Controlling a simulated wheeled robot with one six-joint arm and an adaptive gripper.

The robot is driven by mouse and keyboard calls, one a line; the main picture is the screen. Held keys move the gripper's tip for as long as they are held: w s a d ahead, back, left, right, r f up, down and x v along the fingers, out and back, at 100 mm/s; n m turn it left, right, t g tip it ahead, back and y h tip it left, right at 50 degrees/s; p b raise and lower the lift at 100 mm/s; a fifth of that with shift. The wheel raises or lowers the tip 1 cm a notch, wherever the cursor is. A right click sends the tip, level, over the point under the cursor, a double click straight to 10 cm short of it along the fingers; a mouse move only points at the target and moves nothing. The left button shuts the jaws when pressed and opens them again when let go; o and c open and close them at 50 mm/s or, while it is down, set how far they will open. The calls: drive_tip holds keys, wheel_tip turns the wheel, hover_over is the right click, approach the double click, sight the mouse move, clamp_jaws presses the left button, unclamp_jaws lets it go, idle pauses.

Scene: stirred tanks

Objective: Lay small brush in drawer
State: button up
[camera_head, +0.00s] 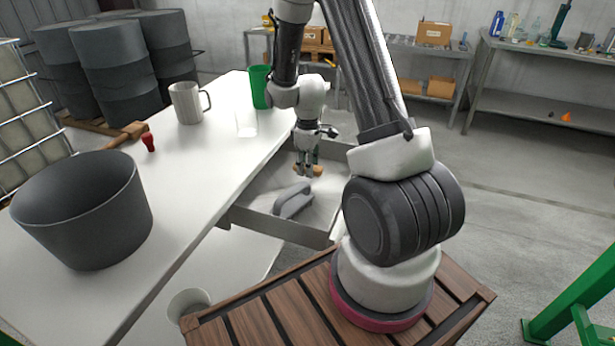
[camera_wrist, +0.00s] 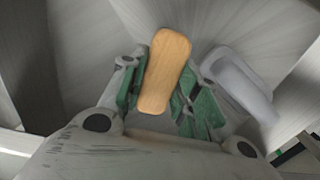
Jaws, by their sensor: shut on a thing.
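My gripper (camera_head: 305,170) points down into the open drawer (camera_head: 280,224) beside the white table. It is shut on a small brush (camera_wrist: 166,70); an orange-tan wooden part of the brush shows between the green finger pads in the wrist view. In the head view only a small tan bit of the brush (camera_head: 317,169) shows by the fingertips. The brush's underside and any bristles are hidden. A grey handled object (camera_head: 293,200) lies in the drawer close to the gripper, and it also shows right of the fingers in the wrist view (camera_wrist: 238,82).
On the white table (camera_head: 195,165) stand a large dark tub (camera_head: 85,210), a grey mug (camera_head: 187,102), a green cup (camera_head: 259,86) and a clear glass (camera_head: 246,122). Open floor lies to the right.

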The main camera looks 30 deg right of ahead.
drive_tip(key=shift+f, duration=2.05)
drive_tip(key=shift+f, duration=0.2)
drive_tip(key=o, duration=1)
drive_tip(key=shift+a, duration=0.1)
